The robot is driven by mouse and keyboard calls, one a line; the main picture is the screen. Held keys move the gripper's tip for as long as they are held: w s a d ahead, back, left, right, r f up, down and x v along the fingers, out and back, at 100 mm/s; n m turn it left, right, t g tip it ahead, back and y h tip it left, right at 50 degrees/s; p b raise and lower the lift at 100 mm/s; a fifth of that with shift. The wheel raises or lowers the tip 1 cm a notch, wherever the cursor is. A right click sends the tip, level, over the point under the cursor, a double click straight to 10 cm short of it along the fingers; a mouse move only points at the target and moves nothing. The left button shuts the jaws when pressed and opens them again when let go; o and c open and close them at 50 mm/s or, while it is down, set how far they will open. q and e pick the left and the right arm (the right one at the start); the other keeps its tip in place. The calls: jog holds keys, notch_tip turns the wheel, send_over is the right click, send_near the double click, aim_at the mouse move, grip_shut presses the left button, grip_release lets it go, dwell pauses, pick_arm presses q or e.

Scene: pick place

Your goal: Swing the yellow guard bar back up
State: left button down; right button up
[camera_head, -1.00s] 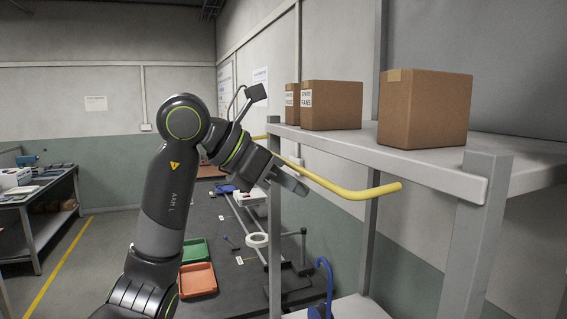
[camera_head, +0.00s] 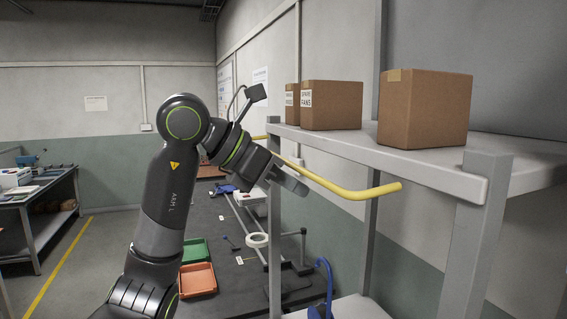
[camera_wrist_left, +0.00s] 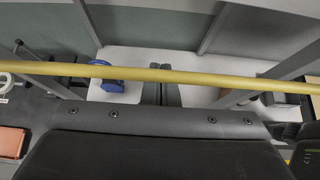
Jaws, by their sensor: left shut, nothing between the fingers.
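The yellow guard bar (camera_head: 345,190) runs along the front of the grey shelf rack, just below the top shelf's edge, with its near end bent. In the left wrist view the bar (camera_wrist_left: 220,78) crosses the whole picture from side to side. My left gripper (camera_head: 303,187) is shut and empty, close beside the bar. In the left wrist view its closed fingers (camera_wrist_left: 161,90) reach up to the bar and the bar passes across them. I cannot tell whether they touch. My right gripper is not in view.
The grey shelf (camera_head: 400,165) carries brown cardboard boxes (camera_head: 425,108). A blue object (camera_head: 325,285) stands on the lower shelf. Behind, a dark bench holds a green tray (camera_head: 195,250), a red tray (camera_head: 197,279) and a white ring (camera_head: 257,240). A side table (camera_head: 40,200) stands at the left.

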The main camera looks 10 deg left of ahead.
pick_arm(q)
jog(key=shift+r, duration=0.2)
jog(key=shift+r+p, duration=1.6)
jog(key=shift+r, duration=0.9)
jog(key=shift+w+d+r+p, duration=0.15)
jog(key=shift+r+p, duration=0.35)
jog(key=shift+r, duration=0.2)
jog(key=shift+w+d+r+p, duration=0.1)
jog(key=shift+d+r+p, duration=0.05)
jog(key=shift+r+p, duration=0.45)
jog(key=shift+r, duration=0.1)
jog(key=shift+w+d+r+p, duration=0.5)
jog(key=shift+d+r+p, duration=0.15)
jog(key=shift+r, duration=0.15)
jog(key=shift+s, duration=0.1)
jog(key=shift+s+a, duration=0.15)
